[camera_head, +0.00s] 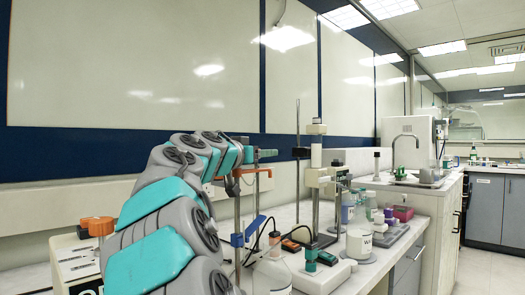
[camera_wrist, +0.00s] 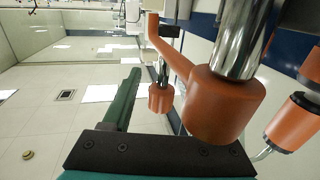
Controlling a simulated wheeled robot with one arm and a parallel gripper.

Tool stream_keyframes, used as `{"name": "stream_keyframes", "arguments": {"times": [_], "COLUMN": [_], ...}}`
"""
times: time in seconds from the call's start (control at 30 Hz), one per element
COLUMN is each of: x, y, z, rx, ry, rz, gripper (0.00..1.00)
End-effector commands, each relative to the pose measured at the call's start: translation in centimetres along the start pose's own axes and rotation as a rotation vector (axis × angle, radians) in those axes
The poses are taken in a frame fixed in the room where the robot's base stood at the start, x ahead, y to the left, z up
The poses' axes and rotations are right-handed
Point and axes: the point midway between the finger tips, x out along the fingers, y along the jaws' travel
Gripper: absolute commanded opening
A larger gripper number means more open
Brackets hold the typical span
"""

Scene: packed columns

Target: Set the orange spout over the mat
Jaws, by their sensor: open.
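The orange spout (camera_wrist: 222,105) fills the right half of the wrist view, a thick collar around a shiny metal rod with a bent orange arm running from it. In the head view orange parts (camera_head: 243,176) show on a metal stand, just beyond my arm. My gripper (camera_head: 252,154) is beside these parts at about their height. In the wrist view one green finger (camera_wrist: 122,100) is clear of the orange collar; the other finger cannot be made out. The gripper is open and I see no hold on the spout. I cannot make out the mat with certainty.
The bench (camera_head: 345,282) holds a white bottle (camera_head: 359,243) on a grey disc, a squeeze bottle (camera_head: 271,272), a white device (camera_head: 320,274) and a tall stand (camera_head: 316,180). My arm hides the bench's left part.

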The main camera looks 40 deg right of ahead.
Motion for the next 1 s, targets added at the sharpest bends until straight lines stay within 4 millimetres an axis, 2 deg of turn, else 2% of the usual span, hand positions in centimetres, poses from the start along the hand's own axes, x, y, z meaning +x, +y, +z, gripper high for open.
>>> {"name": "stream_keyframes", "arguments": {"times": [0.1,0.33,0.83,1.0], "x": [0.75,0.79,0.77,0.76], "y": [-0.01,-0.04,-0.06,-0.07], "z": [-0.03,0.0,0.0,-0.01], "rx": [0.0,0.0,0.0,0.0], "ry": [0.0,0.001,0.001,0.001], "rz": [0.0,-0.001,-0.001,-0.002], "gripper": [0.59,0.58,0.02,0.0]}}
